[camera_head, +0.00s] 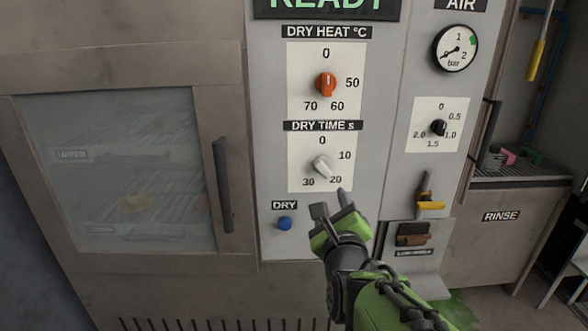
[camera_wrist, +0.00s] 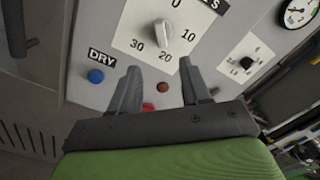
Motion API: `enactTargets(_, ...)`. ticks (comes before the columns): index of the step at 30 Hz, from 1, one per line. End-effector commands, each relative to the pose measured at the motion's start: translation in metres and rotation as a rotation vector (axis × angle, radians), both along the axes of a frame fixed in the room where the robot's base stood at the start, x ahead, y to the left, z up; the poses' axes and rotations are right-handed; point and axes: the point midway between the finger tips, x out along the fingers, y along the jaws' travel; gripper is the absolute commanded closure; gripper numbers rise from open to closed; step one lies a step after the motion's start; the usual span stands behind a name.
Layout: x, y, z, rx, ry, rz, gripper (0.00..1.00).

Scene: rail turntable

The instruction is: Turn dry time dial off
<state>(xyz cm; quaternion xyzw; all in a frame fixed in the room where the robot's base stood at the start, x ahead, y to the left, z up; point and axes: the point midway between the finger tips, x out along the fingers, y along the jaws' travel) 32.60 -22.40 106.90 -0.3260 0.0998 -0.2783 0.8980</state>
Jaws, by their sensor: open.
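The dry time dial (camera_head: 321,166) is a pale grey knob on a white plate marked 0, 10, 20 and 30, under the label DRY TIME s. It also shows in the wrist view (camera_wrist: 162,32), with its lower end towards 20; which end is the pointer is hard to tell. My gripper (camera_head: 331,204) is open and empty, just below the dial plate and apart from the knob. In the wrist view its two fingers (camera_wrist: 158,68) stand apart, with the knob beyond their tips.
An orange dry heat dial (camera_head: 326,84) sits above. A blue DRY button (camera_head: 285,223) is left of my gripper. A small black air knob (camera_head: 438,128) and a yellow-handled lever (camera_head: 430,203) are at right. A brown-red button (camera_wrist: 162,87) shows between my fingers.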

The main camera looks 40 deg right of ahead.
Motion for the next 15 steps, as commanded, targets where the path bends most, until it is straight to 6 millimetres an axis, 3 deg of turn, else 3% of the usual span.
enactTargets(9,0.037,-0.021,0.005,-0.010,0.023,0.015,0.53)
enactTargets(15,0.044,-0.036,0.007,0.010,0.005,-0.012,0.53)
